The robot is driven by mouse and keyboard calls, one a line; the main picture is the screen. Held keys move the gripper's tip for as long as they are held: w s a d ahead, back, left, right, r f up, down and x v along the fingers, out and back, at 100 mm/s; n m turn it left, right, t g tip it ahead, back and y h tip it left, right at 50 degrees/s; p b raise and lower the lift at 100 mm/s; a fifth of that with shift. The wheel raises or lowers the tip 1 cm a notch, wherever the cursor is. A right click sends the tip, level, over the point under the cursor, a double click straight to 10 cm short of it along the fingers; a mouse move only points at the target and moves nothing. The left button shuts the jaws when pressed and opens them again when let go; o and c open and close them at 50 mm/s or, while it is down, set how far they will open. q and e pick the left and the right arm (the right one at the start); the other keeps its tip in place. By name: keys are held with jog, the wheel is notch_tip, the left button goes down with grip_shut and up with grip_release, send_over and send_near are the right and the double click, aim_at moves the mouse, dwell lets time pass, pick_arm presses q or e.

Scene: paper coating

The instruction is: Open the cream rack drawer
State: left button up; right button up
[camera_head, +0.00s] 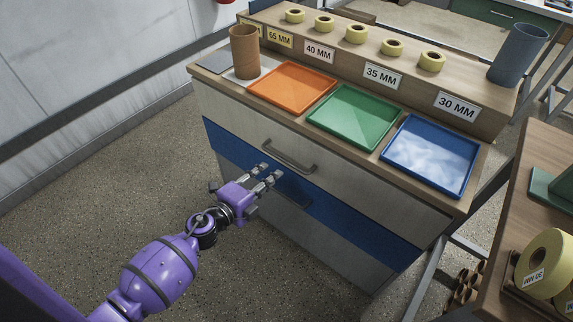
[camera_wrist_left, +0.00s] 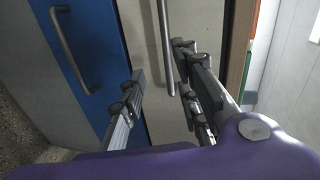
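The cream top drawer (camera_head: 345,173) of the rack sits closed, level with the blue drawer front below it. Its grey bar handle (camera_head: 288,160) is in the middle of its front. The handle also shows in the left wrist view (camera_wrist_left: 164,50), in line between my fingers. My left gripper (camera_head: 270,175) is open and empty, in front of the rack and just below the cream drawer's handle in the head view. In the left wrist view the gripper (camera_wrist_left: 158,68) has its fingers apart; I cannot tell whether either touches the handle. My right gripper is not in view.
The blue drawer (camera_head: 335,215) has its own handle (camera_wrist_left: 75,50), close to my gripper. On the rack top stand orange (camera_head: 292,84), green (camera_head: 354,118) and blue (camera_head: 430,155) trays and a brown tube (camera_head: 244,52). A wooden table (camera_head: 520,215) stands at right. Floor at left is clear.

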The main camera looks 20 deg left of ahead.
aim_at(283, 161)
pick_arm(q)
jog(key=shift+m, duration=0.6)
jog(key=x, duration=0.6)
jog(key=r+b+x, duration=0.1)
jog(key=x, duration=0.2)
jog(key=shift+w+a, duration=0.25)
jog(key=shift+a, duration=0.05)
jog(key=shift+w, duration=0.15)
grip_shut()
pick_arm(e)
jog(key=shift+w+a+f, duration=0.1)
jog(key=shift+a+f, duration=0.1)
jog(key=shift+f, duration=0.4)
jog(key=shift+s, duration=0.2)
